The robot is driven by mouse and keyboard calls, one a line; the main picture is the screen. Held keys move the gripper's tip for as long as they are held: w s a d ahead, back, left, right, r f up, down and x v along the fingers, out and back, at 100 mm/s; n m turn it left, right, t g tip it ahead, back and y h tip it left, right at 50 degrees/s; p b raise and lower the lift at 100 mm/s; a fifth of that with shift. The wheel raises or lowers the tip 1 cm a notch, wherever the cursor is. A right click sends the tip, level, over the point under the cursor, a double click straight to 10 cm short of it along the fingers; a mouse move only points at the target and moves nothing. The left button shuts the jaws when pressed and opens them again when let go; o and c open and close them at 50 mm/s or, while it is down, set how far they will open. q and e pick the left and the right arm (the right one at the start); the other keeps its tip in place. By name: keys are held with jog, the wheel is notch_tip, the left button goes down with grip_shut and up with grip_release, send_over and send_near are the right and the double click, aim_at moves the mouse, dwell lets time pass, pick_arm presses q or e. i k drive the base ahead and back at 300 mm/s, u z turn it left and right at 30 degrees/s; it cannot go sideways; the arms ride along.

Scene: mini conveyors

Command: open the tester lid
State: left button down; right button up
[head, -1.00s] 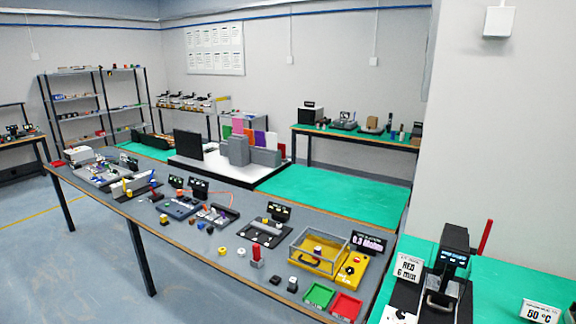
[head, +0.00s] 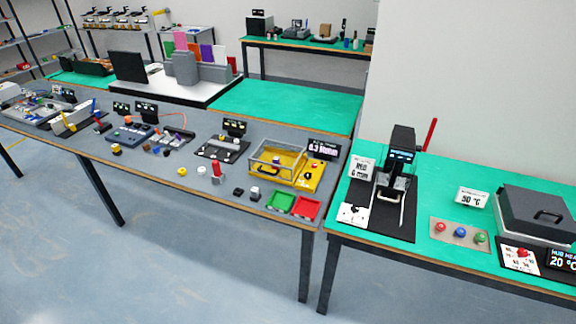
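The tester is a yellow unit (head: 307,184) near the right end of the long grey table in the head view. Its clear, grey-framed lid (head: 262,151) is down over the left part of the yellow base, with a dark handle at the front. Something small shows inside under the lid. A control panel with a knob is on the right part of the base. A black display (head: 324,150) behind it reads about 0.3 Mohm. Neither of my grippers is in view.
A green tray (head: 280,202) and a red tray (head: 306,208) lie in front of the tester. A green-topped table (head: 400,262) to the right holds a press-like device (head: 401,150), coloured buttons and a grey lidded box (head: 540,210). Open floor lies in front.

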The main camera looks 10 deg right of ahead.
aim_at(276, 162)
jog(key=u, duration=0.65)
jog(key=i, duration=0.8)
jog(key=z, duration=0.55)
